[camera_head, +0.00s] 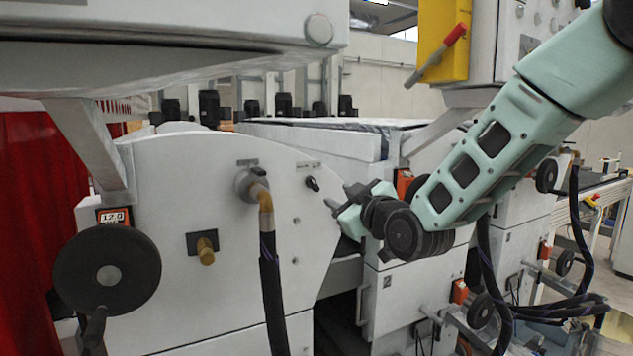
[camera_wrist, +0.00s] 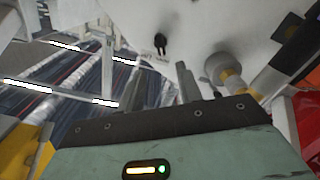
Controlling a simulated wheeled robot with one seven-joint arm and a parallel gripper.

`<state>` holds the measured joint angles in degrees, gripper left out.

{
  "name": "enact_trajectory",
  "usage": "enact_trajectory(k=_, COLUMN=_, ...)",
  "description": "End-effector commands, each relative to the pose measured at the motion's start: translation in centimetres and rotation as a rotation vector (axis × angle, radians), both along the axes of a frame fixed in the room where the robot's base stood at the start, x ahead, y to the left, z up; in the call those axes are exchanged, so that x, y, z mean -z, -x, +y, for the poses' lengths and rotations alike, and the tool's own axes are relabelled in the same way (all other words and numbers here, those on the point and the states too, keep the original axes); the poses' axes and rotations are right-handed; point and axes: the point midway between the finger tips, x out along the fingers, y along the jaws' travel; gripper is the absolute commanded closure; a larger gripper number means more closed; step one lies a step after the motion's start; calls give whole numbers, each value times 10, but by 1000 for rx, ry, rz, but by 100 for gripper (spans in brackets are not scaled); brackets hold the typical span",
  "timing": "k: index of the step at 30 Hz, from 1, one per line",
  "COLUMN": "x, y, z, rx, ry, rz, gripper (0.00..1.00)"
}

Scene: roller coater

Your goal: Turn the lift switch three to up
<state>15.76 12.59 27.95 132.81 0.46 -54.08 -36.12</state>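A small black rotary switch (camera_head: 312,184) sits on the white side panel of the machine, near its sloped right edge. In the wrist view the switch (camera_wrist: 160,43) shows near the top middle, with small print beside it that I cannot read with certainty. Several black knobs are in view, and I cannot confirm a number on this one. My gripper (camera_head: 338,197) is just right of the switch in the head view. In the wrist view its two fingers (camera_wrist: 160,76) are spread apart with nothing between them, and the switch lies beyond their tips, apparently untouched.
A hose fitting (camera_head: 257,190) with a hanging black hose juts out left of the switch. A brass fitting (camera_head: 206,250) and a large black handwheel (camera_head: 107,272) are further left. A yellow box (camera_head: 443,40) with a red handle is above. Floor shows at lower right.

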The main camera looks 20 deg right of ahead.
Motion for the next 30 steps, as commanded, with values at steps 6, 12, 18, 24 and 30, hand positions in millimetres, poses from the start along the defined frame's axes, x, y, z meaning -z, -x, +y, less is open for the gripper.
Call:
enact_trajectory(k=6, x=-2, y=-40, z=8, rx=-1, ry=-2, rz=3, gripper=65)
enact_trajectory(k=12, x=-2, y=-76, z=15, rx=-1, ry=-2, rz=3, gripper=65)
enact_trajectory(k=18, x=-2, y=-102, z=21, rx=-1, ry=-1, rz=1, gripper=65)
enact_trajectory(k=24, x=0, y=-113, z=23, rx=-1, ry=-1, rz=2, gripper=65)
enact_trajectory(k=30, x=1, y=-114, z=23, rx=-1, ry=0, rz=2, gripper=65)
